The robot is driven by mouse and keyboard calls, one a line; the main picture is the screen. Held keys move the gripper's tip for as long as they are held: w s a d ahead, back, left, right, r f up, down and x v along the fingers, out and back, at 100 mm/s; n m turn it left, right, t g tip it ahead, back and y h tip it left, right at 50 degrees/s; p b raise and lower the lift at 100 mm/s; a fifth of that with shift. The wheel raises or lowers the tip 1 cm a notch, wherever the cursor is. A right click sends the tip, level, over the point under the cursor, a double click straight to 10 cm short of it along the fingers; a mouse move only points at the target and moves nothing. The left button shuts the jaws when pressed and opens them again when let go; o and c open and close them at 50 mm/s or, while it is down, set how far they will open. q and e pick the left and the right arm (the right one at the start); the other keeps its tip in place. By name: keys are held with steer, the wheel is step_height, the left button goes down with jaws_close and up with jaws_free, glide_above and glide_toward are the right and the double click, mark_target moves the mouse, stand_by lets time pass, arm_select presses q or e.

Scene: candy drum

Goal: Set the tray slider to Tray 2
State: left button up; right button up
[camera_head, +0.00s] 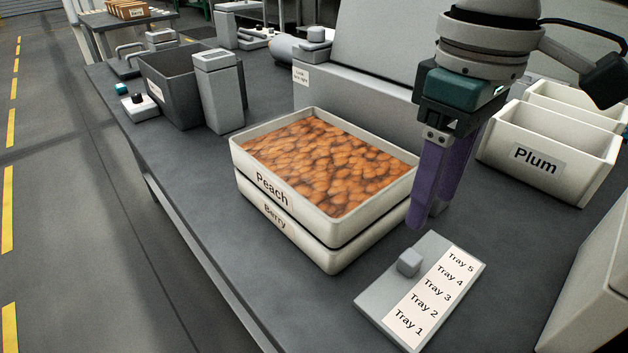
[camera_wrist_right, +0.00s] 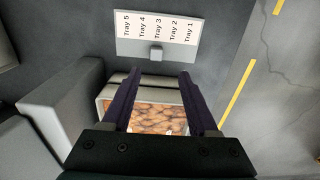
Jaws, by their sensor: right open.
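The slider panel (camera_head: 380,297) lies flat on the table at the front right, a grey plate with a white label strip (camera_head: 431,297) reading Tray 1 to Tray 5. Its grey knob (camera_head: 408,262) stands beside the Tray 3 label; the right wrist view also shows the knob (camera_wrist_right: 155,52) level with Tray 3. My right gripper (camera_head: 425,218), with purple fingers, points down behind the panel, near the corner of the stacked trays. In the right wrist view its fingers (camera_wrist_right: 160,76) are apart with nothing held between them. My left gripper is out of view.
A Peach tray (camera_head: 335,228) of brown pieces is stacked on a Berry tray (camera_head: 310,252) left of the panel. White Plum bins (camera_head: 545,172) stand at the right. A grey bin (camera_head: 168,98) and a grey block (camera_head: 219,95) stand farther left. Bare table surrounds the panel's front.

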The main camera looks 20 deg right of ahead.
mark_target(412, 256)
steer(key=f+b, duration=0.1)
steer(key=f, duration=0.2)
steer(key=f+b, duration=0.1)
steer(key=f, duration=0.3)
steer(key=f+b, duration=0.1)
steer(key=f, duration=0.2)
steer(key=shift+w+d+f, duration=0.2)
steer(key=shift+w+f, duration=0.1)
steer(key=shift+f, duration=0.1)
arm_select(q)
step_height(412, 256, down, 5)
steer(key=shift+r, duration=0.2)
arm_select(e)
jaws_close()
stand_by(0.5)
